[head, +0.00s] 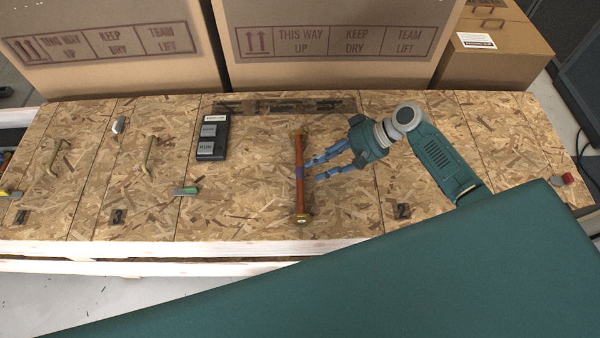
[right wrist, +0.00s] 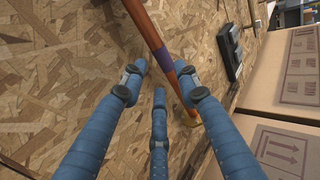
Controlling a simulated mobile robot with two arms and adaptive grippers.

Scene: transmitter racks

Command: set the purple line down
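The purple line (head: 299,153) is a copper-orange rod with brassy ends and a purple band at its middle. It appears to lie on the wood-chip board, roughly front to back in the head view. In the right wrist view the line (right wrist: 151,32) runs down past the fingers, its purple band (right wrist: 183,69) close by the right-hand finger. My right gripper (head: 308,169) has its blue fingers spread just right of the band; in the wrist view the gripper (right wrist: 161,82) shows a wide gap between fingers. Contact with the line is not clear. My left gripper is out of view.
A dark box with grey buttons (head: 211,137) stands left of the line. Curved handles (head: 150,153) and small clips (head: 186,191) sit farther left. Large cardboard boxes (head: 335,75) line the back. The board right of the line's front end is clear.

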